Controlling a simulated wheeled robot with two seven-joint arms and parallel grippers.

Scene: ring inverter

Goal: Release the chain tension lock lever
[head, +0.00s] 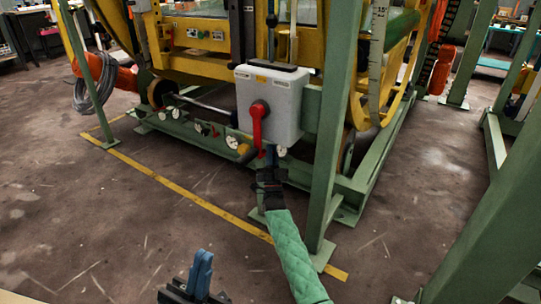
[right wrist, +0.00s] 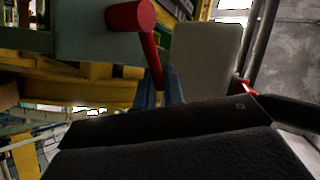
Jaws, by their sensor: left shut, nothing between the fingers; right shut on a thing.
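The red lever (head: 257,125) hangs nearly straight down from its round hub on the front of a light grey box (head: 285,90). My right gripper (head: 269,154) is at the lever's lower end, reaching up from below with its green-sleeved arm. In the right wrist view the red lever (right wrist: 148,52) runs down to the blue fingers (right wrist: 158,92), which are shut on its end. The fingers hide the lever's tip. My left gripper (head: 202,268) is shut and empty at the bottom of the head view, well away from the lever.
The box is mounted on a yellow and green ring machine. A green post (head: 335,130) stands close to the right of the box and my right arm. Gauges (head: 232,142) line the lower green rail. A yellow floor line (head: 190,203) crosses open floor at left.

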